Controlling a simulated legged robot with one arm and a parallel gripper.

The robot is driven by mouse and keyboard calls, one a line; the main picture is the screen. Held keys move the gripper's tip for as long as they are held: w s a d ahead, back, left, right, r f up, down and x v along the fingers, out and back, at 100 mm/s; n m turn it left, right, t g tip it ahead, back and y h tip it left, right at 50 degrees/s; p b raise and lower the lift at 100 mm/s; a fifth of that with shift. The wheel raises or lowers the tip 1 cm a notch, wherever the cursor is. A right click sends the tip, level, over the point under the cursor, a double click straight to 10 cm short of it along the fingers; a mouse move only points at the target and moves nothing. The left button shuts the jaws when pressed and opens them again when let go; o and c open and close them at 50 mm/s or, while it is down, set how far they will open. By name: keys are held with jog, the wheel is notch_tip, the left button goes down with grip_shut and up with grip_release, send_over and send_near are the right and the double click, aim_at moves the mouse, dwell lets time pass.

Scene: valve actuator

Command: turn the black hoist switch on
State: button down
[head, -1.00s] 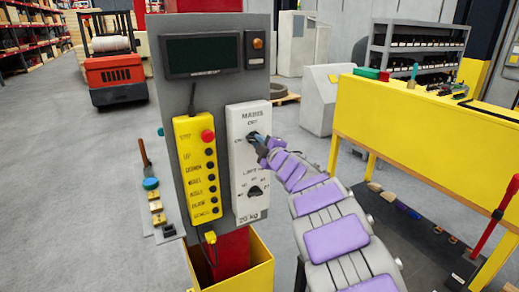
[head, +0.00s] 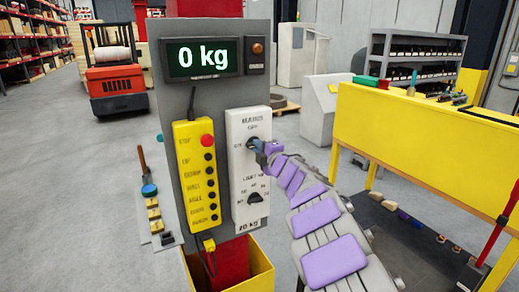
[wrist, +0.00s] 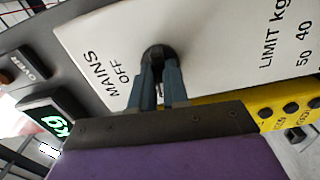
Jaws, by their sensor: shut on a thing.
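The black hoist switch (head: 251,142) is the upper knob on the white panel (head: 240,185), under the MAINS label with OFF above it and a second mark at its left. My gripper (head: 258,147) is shut on this knob, its blue-grey fingers at its sides. In the wrist view the two fingers (wrist: 159,84) straddle the black knob (wrist: 155,52), beside the words MAINS OFF. The fingers cover part of the knob, and its exact pointing direction is hard to read. The display (head: 203,57) above is lit and reads 0 kg.
A second black knob (head: 255,197), for the LIMIT scale, sits lower on the white panel. A yellow button pendant (head: 197,172) hangs close at its left. A yellow workbench (head: 420,130) stands at right. An orange forklift (head: 117,80) is at back left, with open floor before it.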

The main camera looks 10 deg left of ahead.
jog(key=shift+a+f, duration=0.1)
jog(key=shift+f, duration=0.3)
jog(key=c, duration=1.5)
grip_release()
jog(key=shift+s, duration=0.1)
jog(key=o, duration=0.4)
jog(key=shift+r, duration=0.2)
jog(key=p+v, duration=0.2)
jog(key=v, duration=1.5)
jog(key=shift+s+p, duration=0.1)
jog(key=shift+p, duration=0.2)
